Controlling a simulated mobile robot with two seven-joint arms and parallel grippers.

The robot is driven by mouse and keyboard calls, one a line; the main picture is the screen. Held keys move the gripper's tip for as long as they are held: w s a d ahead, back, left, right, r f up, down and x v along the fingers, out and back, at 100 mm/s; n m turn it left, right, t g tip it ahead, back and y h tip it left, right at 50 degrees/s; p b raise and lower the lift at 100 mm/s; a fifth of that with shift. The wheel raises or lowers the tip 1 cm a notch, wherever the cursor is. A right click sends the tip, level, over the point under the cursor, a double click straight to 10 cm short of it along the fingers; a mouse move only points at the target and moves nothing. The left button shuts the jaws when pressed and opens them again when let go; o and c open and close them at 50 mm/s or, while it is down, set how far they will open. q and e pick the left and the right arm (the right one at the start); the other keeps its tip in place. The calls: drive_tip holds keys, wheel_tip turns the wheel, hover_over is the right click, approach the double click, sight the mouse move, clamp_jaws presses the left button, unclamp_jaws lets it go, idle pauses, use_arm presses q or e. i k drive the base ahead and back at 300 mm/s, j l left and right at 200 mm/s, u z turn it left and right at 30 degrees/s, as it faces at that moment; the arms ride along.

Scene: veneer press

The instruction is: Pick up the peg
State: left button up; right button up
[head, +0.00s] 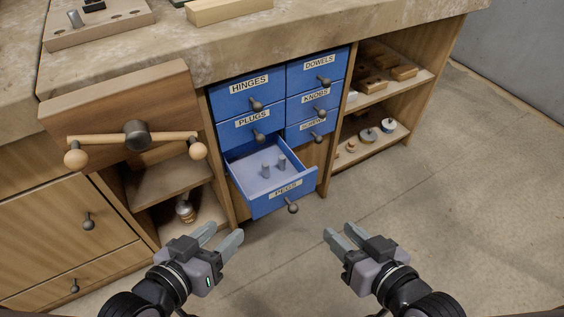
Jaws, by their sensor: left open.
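My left gripper (222,238) is open and empty, in front of the cabinet and below the drawer in the picture. My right gripper (338,240) has its fingers apart and holds nothing, to the right of and below the drawer.
Closed blue drawers labelled HINGES (249,92), PLUGS (252,125), DOWELS and KNOBS sit above the open drawer. A wooden vise with a handle (135,135) juts out at left. Open shelves stand at right. The floor (430,190) is clear.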

sight(282, 159)
drive_tip(key=l+u, duration=0.25)
drive_tip(key=l, duration=0.2)
drive_tip(key=l+u, duration=0.25)
drive_tip(key=l, duration=0.2)
drive_tip(key=k+l+u, duration=0.25)
drive_tip(key=l, duration=0.15)
drive_tip(key=l+u, duration=0.2)
drive_tip(key=l, duration=0.25)
drive_tip(key=k+l+u, duration=0.25)
drive_tip(key=l, duration=0.15)
drive_tip(key=k+l+u, duration=0.25)
drive_tip(key=i+l, duration=0.1)
